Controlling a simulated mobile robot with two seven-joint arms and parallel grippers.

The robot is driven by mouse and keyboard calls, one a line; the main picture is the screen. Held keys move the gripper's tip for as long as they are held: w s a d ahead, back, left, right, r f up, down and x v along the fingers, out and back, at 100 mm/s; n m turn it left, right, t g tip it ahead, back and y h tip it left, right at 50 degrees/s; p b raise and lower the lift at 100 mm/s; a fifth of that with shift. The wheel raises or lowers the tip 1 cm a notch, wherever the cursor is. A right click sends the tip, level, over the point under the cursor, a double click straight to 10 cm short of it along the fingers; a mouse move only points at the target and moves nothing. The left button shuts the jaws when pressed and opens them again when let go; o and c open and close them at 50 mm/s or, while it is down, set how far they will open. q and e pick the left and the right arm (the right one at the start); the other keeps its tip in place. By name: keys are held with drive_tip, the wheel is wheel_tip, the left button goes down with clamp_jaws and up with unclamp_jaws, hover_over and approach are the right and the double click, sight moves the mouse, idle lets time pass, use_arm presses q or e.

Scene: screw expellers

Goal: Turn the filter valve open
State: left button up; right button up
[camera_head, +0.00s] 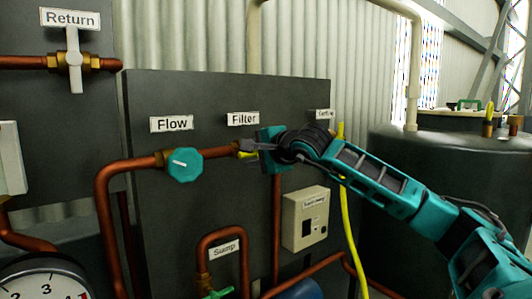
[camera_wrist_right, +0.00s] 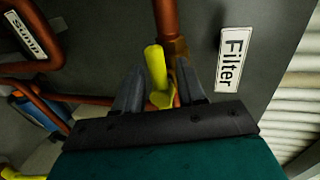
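The yellow filter valve handle (camera_wrist_right: 156,68) stands between the two fingers of my right gripper (camera_wrist_right: 160,88) in the right wrist view, beside the copper pipe. The fingers are apart, with a visible gap to the handle at least on the right side. In the head view my right gripper (camera_head: 250,146) reaches in from the right to the valve below the "Filter" label (camera_head: 243,118). Only a little yellow of the filter valve (camera_head: 246,155) shows there; the gripper hides the rest. The label also shows in the wrist view (camera_wrist_right: 234,59). My left gripper is not in view.
A teal "Flow" knob (camera_head: 185,165) sits on the same pipe to the left. A beige switch box (camera_head: 306,219) is below my right wrist. A yellow hose (camera_head: 351,220) hangs behind my forearm. A "Return" valve (camera_head: 74,60) is at upper left, and a dark tank (camera_head: 440,190) at right.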

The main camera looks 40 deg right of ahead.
use_arm(q)
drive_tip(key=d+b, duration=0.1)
drive_tip(key=b, duration=0.1)
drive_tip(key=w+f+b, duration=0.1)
drive_tip(key=b, duration=0.1)
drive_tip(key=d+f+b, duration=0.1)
drive_tip(key=b, duration=0.1)
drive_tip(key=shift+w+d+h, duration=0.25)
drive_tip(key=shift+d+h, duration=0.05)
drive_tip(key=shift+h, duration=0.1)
use_arm(e)
drive_tip(key=v, duration=1.2)
drive_tip(key=shift+s, duration=0.15)
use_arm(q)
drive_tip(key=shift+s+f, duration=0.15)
